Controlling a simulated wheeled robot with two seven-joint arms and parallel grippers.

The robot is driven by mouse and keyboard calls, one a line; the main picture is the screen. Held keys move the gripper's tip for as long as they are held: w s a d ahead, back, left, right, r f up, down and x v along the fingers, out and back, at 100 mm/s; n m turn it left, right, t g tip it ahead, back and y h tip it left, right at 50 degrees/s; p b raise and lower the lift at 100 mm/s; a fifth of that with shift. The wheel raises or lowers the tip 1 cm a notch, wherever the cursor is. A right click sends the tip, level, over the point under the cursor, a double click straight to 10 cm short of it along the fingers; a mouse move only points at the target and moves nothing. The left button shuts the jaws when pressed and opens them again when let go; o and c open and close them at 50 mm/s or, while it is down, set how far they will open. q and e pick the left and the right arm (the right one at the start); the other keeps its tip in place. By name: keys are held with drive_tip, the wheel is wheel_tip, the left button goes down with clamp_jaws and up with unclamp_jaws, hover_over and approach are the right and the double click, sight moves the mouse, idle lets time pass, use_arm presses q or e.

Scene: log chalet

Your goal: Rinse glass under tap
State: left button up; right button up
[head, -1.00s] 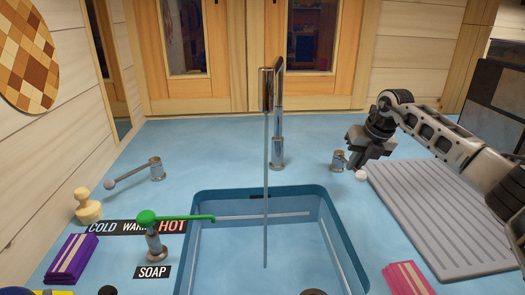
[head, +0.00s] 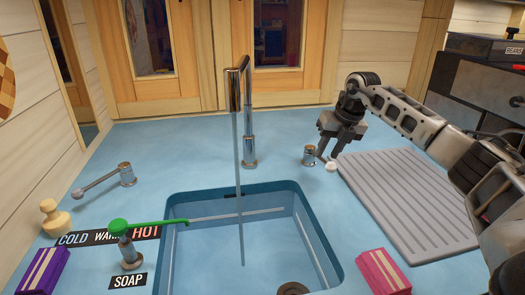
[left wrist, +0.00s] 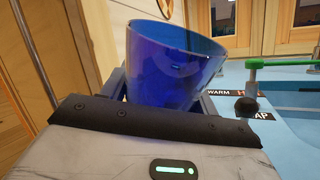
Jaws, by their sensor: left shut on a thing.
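A blue see-through glass (left wrist: 172,65) is in my left gripper (left wrist: 165,100), tilted with its wide mouth up in the left wrist view. The left gripper and the glass are out of the head view. The chrome tap (head: 249,120) stands behind the sink (head: 300,190). A thin water stream (head: 239,190) falls from its spout into the sink. My right gripper (head: 329,155) is at the small right-hand tap handle (head: 310,155). Its fingers look apart, just above the handle's white ball end (head: 331,166). Contact is unclear.
A green-topped soap dispenser (head: 122,240) stands at the sink's left edge; its spout reaches over the basin. Another lever (head: 100,182) is behind it. A grey ribbed drainer (head: 410,200) lies right. Purple (head: 42,272) and pink (head: 384,272) sponges lie in front.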

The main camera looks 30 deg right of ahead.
drive_tip(key=v, duration=1)
